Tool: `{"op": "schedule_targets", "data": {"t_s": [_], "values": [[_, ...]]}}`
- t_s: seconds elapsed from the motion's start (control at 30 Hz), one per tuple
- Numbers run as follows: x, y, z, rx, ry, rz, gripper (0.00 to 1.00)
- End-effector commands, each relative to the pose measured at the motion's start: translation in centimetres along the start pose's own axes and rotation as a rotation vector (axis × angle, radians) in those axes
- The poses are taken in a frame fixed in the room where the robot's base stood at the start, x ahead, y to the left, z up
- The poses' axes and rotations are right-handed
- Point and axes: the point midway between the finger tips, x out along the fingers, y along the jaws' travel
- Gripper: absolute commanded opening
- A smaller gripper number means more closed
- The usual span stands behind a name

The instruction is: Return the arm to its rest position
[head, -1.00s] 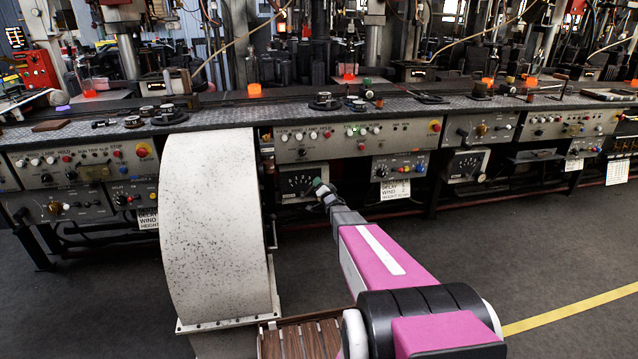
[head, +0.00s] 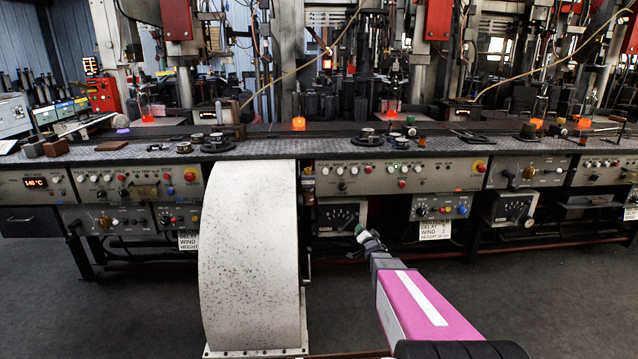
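My arm, with pink and black links, reaches forward from the bottom right of the head view. My gripper (head: 362,234) is at its far end, in front of the lower panels of the machine bench (head: 400,150).
A tall curved white guard (head: 252,255) stands on the floor left of my arm. The bench carries several control panels, dials and glowing orange pieces (head: 299,123). The grey floor (head: 560,290) to the right is clear.

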Motion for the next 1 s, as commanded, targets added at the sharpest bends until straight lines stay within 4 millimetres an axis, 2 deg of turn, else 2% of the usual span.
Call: {"op": "schedule_targets", "data": {"t_s": [0.37, 0.57, 0.7, 0.9, 1.0], "values": [[-8.1, -0.1, 2.4, -0.252, -0.33, 0.427, 0.56], [-14.4, -1.0, 4.4, -0.367, -0.613, 0.576, 0.56], [-19.6, -2.3, 5.8, -0.437, -0.844, 0.632, 0.56], [-26.9, -4.8, 7.2, -0.511, -1.178, 0.638, 0.56], [-29.7, -5.9, 7.5, -0.533, -1.305, 0.619, 0.56]]}}
